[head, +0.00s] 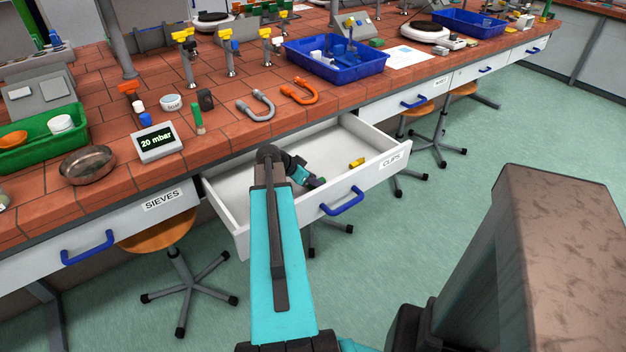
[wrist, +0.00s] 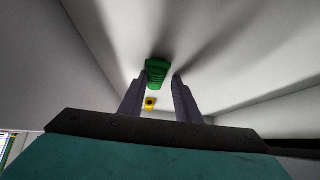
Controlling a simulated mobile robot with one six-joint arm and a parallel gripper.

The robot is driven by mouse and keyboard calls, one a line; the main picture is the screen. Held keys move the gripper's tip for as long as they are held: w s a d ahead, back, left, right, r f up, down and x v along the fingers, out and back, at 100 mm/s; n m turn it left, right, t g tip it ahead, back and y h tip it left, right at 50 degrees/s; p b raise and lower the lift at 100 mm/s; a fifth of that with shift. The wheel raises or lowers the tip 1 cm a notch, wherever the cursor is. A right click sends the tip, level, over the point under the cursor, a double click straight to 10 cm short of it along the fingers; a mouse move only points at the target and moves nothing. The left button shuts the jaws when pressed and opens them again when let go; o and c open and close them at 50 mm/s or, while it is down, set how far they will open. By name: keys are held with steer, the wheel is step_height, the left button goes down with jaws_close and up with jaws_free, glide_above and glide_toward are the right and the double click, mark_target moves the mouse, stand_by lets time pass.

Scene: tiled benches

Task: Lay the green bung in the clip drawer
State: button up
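The clip drawer (head: 392,147), labelled CLIPS, is pulled open below the bench. My gripper (head: 318,182) is inside it, low near its front wall. In the wrist view the green bung (wrist: 157,72) shows at the fingertips of my gripper (wrist: 160,77). The fingers stand apart, with a gap between the bung and the right finger. The bung is close to the left fingertip; I cannot tell if they touch. The bung seems to be at or near the drawer floor. It is not visible in the head view, where my arm and gripper hide part of the drawer.
A yellow piece (head: 357,162) lies in the drawer, also seen in the wrist view (wrist: 150,103). The drawer walls surround my gripper. The bench above holds orange (head: 300,93) and grey (head: 256,105) horseshoe shapes, a pressure display (head: 157,143) and a blue tray (head: 335,65). A stool (head: 160,237) stands below.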

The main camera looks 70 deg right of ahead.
steer(key=shift+s+a, duration=0.15)
steer(key=shift+a, duration=0.05)
steer(key=v, duration=1.2)
steer(key=shift+d+r+b, duration=0.15)
steer(key=shift+d+b, duration=0.1)
steer(key=shift+b, duration=0.15)
